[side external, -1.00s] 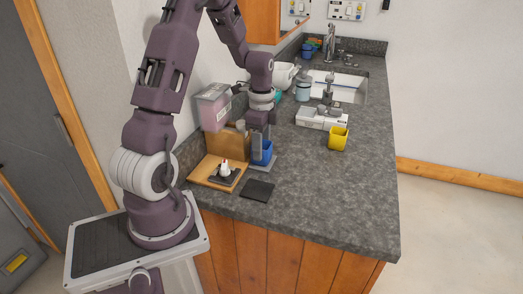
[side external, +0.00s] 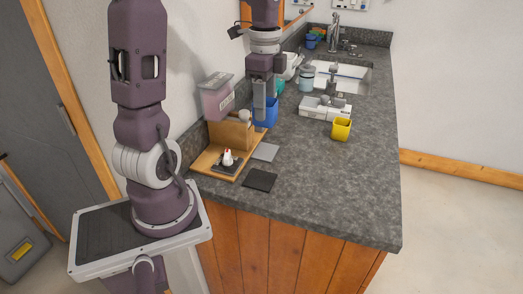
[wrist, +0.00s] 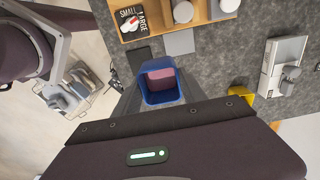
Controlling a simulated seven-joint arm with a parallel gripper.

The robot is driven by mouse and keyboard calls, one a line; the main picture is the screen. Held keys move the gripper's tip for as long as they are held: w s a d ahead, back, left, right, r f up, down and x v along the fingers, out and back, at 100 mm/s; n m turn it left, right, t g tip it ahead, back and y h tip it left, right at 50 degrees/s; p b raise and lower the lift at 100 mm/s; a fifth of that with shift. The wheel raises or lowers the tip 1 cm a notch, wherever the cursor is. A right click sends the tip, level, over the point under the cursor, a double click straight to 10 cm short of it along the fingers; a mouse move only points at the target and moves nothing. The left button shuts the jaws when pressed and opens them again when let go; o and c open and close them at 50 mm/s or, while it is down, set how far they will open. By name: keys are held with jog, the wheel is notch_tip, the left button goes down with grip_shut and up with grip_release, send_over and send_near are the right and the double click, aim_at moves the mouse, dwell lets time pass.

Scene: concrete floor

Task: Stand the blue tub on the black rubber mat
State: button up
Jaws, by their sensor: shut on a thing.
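The blue tub (side external: 266,112) is upright in my gripper (side external: 263,102), raised above the counter. In the wrist view the tub (wrist: 153,97) sits between the fingers, its open top facing the camera, with a pinkish block (wrist: 161,78) inside. The black rubber mat (side external: 260,180) lies bare near the counter's front edge, below and in front of the tub. It also shows in the wrist view (wrist: 138,55), just above the tub in the picture.
A grey pad (side external: 265,152) lies empty just behind the black mat. A yellow cup (side external: 341,129) and white box (side external: 325,109) stand to the right. The front right counter is clear.

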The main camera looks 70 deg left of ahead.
send_over(260, 179)
notch_tip(260, 179, down, 5)
notch_tip(260, 179, down, 8)
jog(key=shift+f, duration=0.25)
jog(key=o, duration=1.5)
jog(key=shift+f, duration=0.15)
notch_tip(260, 179, up, 12)
jog(key=r, duration=0.1)
jog(key=s+d+r+n+t, duration=0.2)
jog(key=s+d+n, duration=0.1)
jog(key=d, duration=0.1)
jog(key=s+d+r+n+t, duration=0.1)
jog(key=s+d+r+n, duration=0.1)
jog(key=s+d+n, duration=0.1)
jog(key=s+d+r+n+t, duration=0.2)
jog(key=s+d+n, duration=0.1)
jog(key=d, duration=0.3)
jog(key=shift+s+r+t, duration=0.2)
jog(key=shift+r+t, duration=0.1)
jog(key=shift+r, duration=0.1)
